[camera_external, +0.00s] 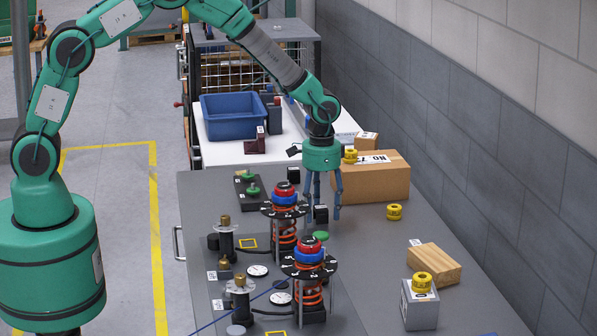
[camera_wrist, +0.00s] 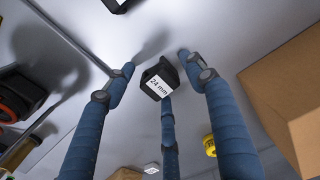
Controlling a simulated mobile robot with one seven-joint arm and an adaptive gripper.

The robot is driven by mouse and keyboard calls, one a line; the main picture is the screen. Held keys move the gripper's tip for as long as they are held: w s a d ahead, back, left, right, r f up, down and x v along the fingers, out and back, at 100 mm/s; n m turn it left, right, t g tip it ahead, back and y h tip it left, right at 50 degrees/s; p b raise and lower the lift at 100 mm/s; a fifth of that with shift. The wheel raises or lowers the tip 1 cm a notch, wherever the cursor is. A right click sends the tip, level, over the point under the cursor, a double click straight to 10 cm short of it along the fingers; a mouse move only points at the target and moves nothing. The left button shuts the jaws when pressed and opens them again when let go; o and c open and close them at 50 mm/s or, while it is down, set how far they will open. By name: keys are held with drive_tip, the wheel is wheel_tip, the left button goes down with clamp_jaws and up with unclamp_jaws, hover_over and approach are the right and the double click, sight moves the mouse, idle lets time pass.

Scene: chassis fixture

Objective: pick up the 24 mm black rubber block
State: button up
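The black block labelled "24 mm" (camera_wrist: 161,74) is between the tips of my gripper (camera_wrist: 160,78) in the wrist view. Gaps show between the block and the left and right blue fingers; the third finger overlaps its lower edge, and I cannot tell whether they touch. In the external view, my gripper (camera_external: 324,205) points down over the grey table, fingers spread, with a small black block (camera_external: 320,214) between them. My gripper is open.
Two spring assemblies (camera_external: 284,228) (camera_external: 309,284) stand close by on the table. A cardboard box (camera_external: 375,184) is right of my gripper, with a yellow ring piece (camera_external: 394,212) nearby. Another black block (camera_external: 293,175) sits behind left.

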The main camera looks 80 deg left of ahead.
sight(319, 207)
drive_tip(key=c, duration=1.2)
drive_tip(key=shift+r, duration=0.15)
drive_tip(key=shift+r, duration=0.5)
drive_tip(key=shift+s+r+p, duration=0.15)
drive_tip(key=shift+r+p, duration=0.05)
drive_tip(key=shift+r, duration=0.45)
drive_tip(key=shift+s+r+p, duration=0.15)
drive_tip(key=shift+r, duration=0.45)
drive_tip(key=shift+c, duration=0.2)
drive_tip(key=s, duration=0.5)
drive_tip(key=s+d+p, duration=0.1)
drive_tip(key=s, duration=0.4)
drive_tip(key=s+r, duration=0.1)
drive_tip(key=s, duration=0.4)
drive_tip(key=shift+s+d+r, duration=0.1)
drive_tip(key=shift+s+d, duration=0.05)
drive_tip(key=shift+d, duration=0.05)
